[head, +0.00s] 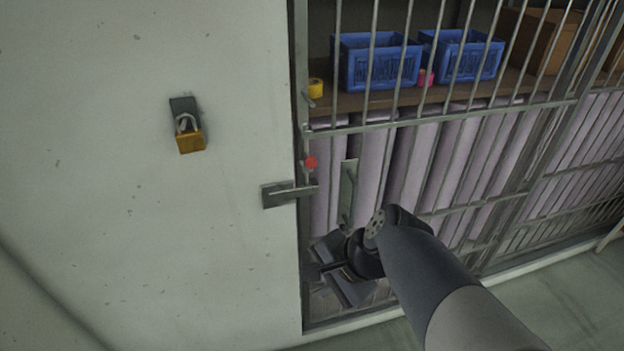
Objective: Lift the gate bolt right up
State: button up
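The barred gate (437,125) fills the right of the head view, beside a pale wall. A grey metal latch plate with a horizontal bar (290,193) sits at the gate's left edge, reaching from the wall across the gate post. A small red knob (311,162) is just above it. I cannot tell which of these fittings belong to the bolt. My gripper (333,272) is low at the gate's left edge, below the latch plate. Its two dark fingers are apart and point left. A thin grey piece shows between them; I cannot tell whether they touch it.
A brass padlock (190,141) hangs on a dark wall plate at left. A pull handle (348,193) is on the gate just above my gripper. Behind the bars are blue crates (378,62), a yellow tape roll (315,88) and lilac rolls. The wall face is otherwise clear.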

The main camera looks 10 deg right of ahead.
jog(key=w+m+t+y+b, duration=0.1)
jog(key=w+m, duration=0.2)
jog(key=w+d+m+t+y, duration=0.1)
jog(key=w+m, duration=0.1)
jog(key=m, duration=0.2)
jog(key=w+m+y+b, duration=0.1)
jog(key=w+m, duration=0.2)
jog(key=m, duration=0.1)
jog(key=shift+w+d+t+b, duration=0.25)
jog(key=shift+w+t+b, duration=0.1)
jog(key=shift+t, duration=0.05)
grip_shut()
jog(key=w+d+r+m+t+b, duration=0.1)
jog(key=w+d+m+t+b, duration=0.1)
jog(key=w+d+m+t, duration=0.3)
jog(key=shift+w+d+r+m, duration=0.2)
jog(key=shift+w+d+m, duration=1.5)
jog(key=shift+m, duration=1.9)
jog(key=shift+w+a, duration=0.15)
jog(key=shift+a, duration=0.05)
